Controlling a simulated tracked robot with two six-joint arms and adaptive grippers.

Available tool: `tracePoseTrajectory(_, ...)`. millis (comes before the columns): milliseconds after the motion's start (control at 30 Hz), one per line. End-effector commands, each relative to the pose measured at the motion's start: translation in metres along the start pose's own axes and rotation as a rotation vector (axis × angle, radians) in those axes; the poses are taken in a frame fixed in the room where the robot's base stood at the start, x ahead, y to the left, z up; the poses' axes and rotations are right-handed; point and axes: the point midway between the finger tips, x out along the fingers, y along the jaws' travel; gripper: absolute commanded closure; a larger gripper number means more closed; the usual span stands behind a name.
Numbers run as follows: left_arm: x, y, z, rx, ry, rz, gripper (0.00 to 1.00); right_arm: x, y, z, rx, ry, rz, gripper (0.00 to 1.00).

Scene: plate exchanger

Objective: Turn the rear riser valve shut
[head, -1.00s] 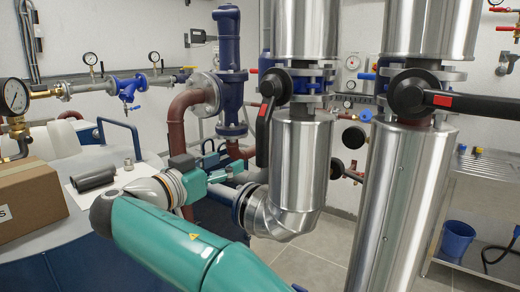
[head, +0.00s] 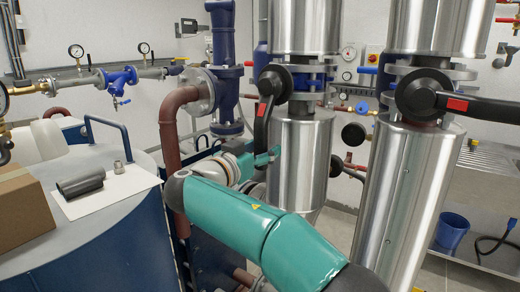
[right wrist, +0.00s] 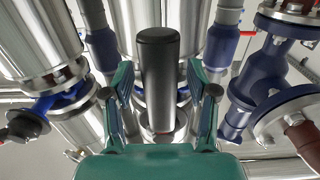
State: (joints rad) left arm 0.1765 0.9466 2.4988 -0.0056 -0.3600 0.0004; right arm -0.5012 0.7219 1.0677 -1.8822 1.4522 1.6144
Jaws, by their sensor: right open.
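The rear riser valve's black lever (head: 263,115) with a red mark hangs down along the left, farther steel-clad riser, from its hub (head: 274,81). My right gripper (head: 266,160), with teal fingers, is open just below and around the lever's lower end. In the right wrist view the black lever grip (right wrist: 158,75) stands between the two open fingers (right wrist: 160,105), with a gap on both sides. The fingers do not appear to press on it. My left gripper is not in view.
The nearer right riser carries a similar black lever (head: 465,103) pointing right. A dark red pipe (head: 170,145) and blue pump body stand left of my gripper. A cardboard box (head: 20,210) and grey cylinder (head: 80,186) lie on the blue tank at left. A blue bucket (head: 452,231) stands at right.

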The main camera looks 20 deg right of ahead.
Motion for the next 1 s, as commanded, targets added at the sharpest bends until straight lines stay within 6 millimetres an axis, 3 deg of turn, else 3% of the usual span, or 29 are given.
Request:
tracePoseTrajectory(67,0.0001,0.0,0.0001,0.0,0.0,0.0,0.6,-0.0007,-0.0012,0.0002,0.0,0.0,-0.002,0.42)
tracePoseTrajectory(400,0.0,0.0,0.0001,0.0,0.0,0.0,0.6,-0.0014,-0.0024,0.0001,0.0,0.0,-0.004,0.98)
tracePoseTrajectory(1000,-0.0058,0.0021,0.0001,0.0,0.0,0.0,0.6,-0.0008,-0.0075,-0.0007,-0.037,0.001,-0.014,1.0)
